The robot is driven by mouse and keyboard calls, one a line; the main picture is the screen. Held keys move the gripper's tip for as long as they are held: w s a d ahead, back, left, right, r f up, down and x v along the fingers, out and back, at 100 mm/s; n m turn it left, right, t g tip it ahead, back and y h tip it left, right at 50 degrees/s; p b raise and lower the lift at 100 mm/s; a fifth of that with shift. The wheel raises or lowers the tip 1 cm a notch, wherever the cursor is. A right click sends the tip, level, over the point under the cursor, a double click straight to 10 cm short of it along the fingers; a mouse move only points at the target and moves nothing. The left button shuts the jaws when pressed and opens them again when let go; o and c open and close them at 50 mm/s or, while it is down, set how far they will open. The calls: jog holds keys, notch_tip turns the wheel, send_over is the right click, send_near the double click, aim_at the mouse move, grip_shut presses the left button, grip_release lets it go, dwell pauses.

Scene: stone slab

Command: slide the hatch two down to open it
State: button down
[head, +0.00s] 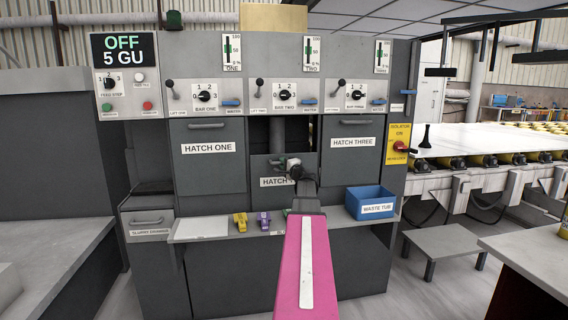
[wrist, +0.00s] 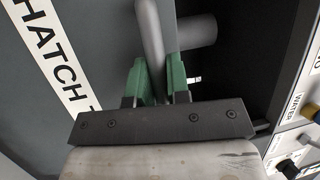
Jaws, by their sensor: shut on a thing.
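Hatch two (head: 262,167) is a grey panel in the middle of the machine front. Its top edge sits lower than those of its neighbours, and a dark opening (head: 258,133) with a pipe shows above it. My gripper (head: 291,166) is at the hatch's upper part and covers the end of its label. In the wrist view my green fingers (wrist: 160,82) are closed around the grey bar handle (wrist: 150,35) of the hatch. The label (wrist: 55,50) lies beside them. My arm hides the panel's lower right in the head view.
Hatch one (head: 208,165) and hatch three (head: 347,165) flank it, both covering their openings. A ledge below carries yellow and purple clamps (head: 241,221) and the blue waste tub (head: 370,200). The bar two dial (head: 285,96) and levers are above.

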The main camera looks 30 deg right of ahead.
jog(key=c, duration=1.1)
grip_release()
jog(key=shift+s, duration=0.1)
jog(key=s+f, duration=0.1)
jog(key=s, duration=0.9)
jog(key=shift+s+d+f, duration=0.25)
jog(key=shift+f, duration=0.15)
jog(key=shift+s, duration=0.1)
